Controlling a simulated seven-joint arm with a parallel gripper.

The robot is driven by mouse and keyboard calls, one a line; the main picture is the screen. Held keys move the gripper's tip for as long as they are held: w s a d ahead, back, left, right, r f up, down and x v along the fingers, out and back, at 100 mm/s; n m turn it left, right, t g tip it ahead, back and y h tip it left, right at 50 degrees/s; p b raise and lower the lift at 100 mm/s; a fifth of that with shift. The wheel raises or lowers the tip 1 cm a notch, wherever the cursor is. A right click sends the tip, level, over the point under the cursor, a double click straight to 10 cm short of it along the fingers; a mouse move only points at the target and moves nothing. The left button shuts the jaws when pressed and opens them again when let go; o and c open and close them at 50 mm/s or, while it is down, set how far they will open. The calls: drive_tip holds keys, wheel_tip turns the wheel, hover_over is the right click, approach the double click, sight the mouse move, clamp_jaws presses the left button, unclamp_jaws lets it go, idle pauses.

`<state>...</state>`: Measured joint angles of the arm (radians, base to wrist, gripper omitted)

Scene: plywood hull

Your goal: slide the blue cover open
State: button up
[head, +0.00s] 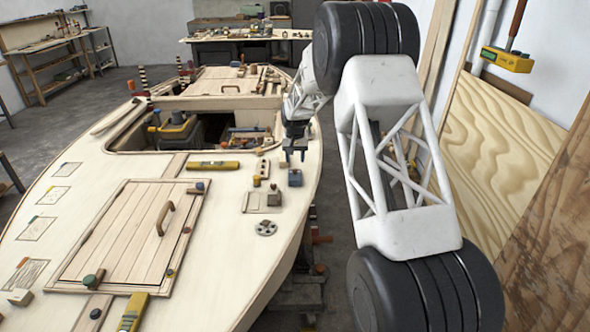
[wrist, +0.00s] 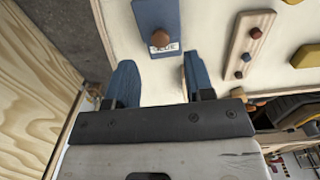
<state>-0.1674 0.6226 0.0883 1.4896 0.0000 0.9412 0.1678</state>
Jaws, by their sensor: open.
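The small blue cover (head: 295,178) lies on the pale plywood deck near its right edge. In the wrist view the blue cover (wrist: 150,14) shows at the top, with a round brown knob and a small white label at its near end. My gripper (head: 295,158) is just behind the cover in the head view. In the wrist view my gripper (wrist: 158,68) has its two blue fingers apart, with bare deck between them. The cover lies beyond the fingertips, roughly in line with the gap, and is not between the fingers. The wrist view cuts off its far end.
A wooden strip with knobs (wrist: 246,45) lies beside the cover. A yellow level (head: 212,165), a hatch with a handle (head: 130,235) and a round metal disc (head: 266,228) are on the deck. An open cockpit (head: 200,130) lies behind. The deck edge drops off to the right.

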sight(295, 169)
drive_tip(key=shift+f, duration=2.65)
clamp_jaws()
